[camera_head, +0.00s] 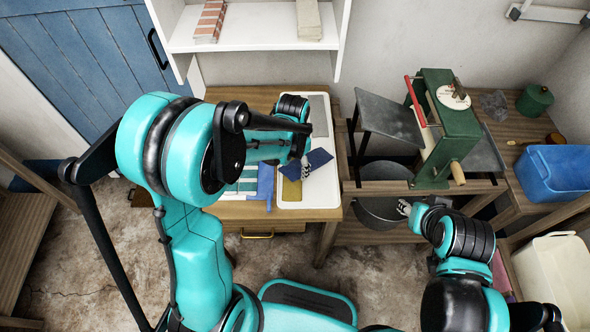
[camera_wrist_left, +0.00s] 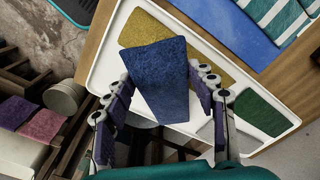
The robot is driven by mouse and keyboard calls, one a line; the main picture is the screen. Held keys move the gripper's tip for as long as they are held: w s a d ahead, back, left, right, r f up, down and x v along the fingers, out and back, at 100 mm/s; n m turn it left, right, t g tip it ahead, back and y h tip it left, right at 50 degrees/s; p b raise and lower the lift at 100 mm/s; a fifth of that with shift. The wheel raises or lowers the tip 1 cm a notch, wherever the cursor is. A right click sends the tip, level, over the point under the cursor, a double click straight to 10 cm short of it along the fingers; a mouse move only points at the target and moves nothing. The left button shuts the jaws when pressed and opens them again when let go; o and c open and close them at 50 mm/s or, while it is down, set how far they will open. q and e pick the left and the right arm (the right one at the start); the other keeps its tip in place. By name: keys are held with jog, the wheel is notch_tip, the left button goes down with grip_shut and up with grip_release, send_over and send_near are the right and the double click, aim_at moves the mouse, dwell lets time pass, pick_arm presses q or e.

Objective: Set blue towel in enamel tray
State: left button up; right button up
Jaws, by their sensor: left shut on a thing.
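My left gripper (camera_head: 305,168) is shut on a dark blue towel (camera_head: 319,157), which hangs over the white enamel tray (camera_head: 322,195). In the left wrist view the dark blue towel (camera_wrist_left: 157,75) fills the space between the purple-padded fingers (camera_wrist_left: 160,103). I cannot tell whether the towel touches the tray floor. A mustard towel (camera_wrist_left: 200,58) lies in the tray, partly hidden behind the held towel. A green towel (camera_wrist_left: 260,112) lies near one end of the tray. My right gripper (camera_head: 405,208) is small and partly hidden by its arm, away to the right.
A bright blue cloth (camera_head: 265,183) and a green-striped cloth (camera_head: 240,185) lie on the wooden table left of the tray. A green mangle (camera_head: 447,125) stands to the right above a metal tub (camera_head: 380,210). A blue basin (camera_head: 560,172) sits farther right. A white shelf (camera_head: 265,40) overhangs the back.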

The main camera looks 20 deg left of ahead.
pick_arm(q)
jog(key=shift+f, duration=0.9)
jog(key=shift+r, duration=0.1)
jog(key=o, duration=0.9)
jog(key=shift+o, duration=0.2)
